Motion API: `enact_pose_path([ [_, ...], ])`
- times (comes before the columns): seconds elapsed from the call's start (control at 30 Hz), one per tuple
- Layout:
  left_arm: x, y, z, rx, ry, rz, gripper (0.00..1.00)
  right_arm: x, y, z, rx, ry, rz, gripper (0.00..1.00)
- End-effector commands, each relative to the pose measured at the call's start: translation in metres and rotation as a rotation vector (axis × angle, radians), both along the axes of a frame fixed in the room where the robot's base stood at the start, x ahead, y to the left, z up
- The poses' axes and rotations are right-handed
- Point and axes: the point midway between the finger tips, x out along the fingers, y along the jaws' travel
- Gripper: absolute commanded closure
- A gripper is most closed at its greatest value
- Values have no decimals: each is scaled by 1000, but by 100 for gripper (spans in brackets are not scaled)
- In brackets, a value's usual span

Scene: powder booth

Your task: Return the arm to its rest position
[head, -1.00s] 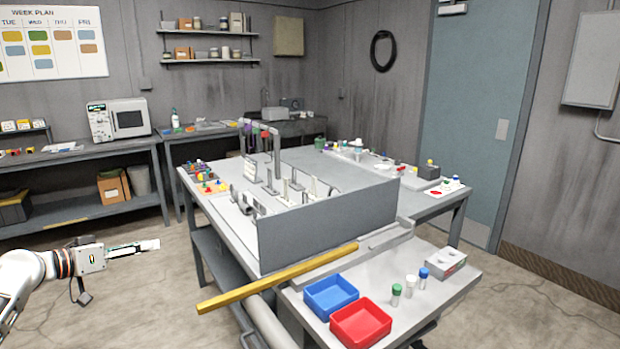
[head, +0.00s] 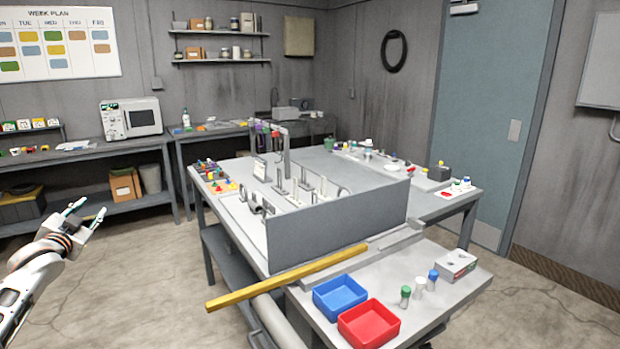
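My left gripper (head: 82,216) shows at the lower left of the head view, with its arm coming in from the left edge. Its two fingers are spread apart with nothing between them. It is over the bare floor, left of the central table and clear of it. My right gripper is not in view.
The central table (head: 232,213) carries a grey panel (head: 345,222) and fixtures. A yellow bar (head: 285,278) sticks out to its left. A blue tray (head: 340,297), a red tray (head: 369,324) and small vials stand in front. The floor (head: 145,270) at left is clear.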

Motion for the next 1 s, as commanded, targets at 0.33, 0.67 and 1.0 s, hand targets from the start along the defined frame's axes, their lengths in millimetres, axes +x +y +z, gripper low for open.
enact_pose_path([
  [0.33,-12,-54,-65,93,37,-63,68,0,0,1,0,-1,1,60],
  [0.67,-77,-170,-223,-20,198,-203,68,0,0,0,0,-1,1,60],
  [1.0,-216,-301,-361,-219,377,-318,68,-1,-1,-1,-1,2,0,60],
])
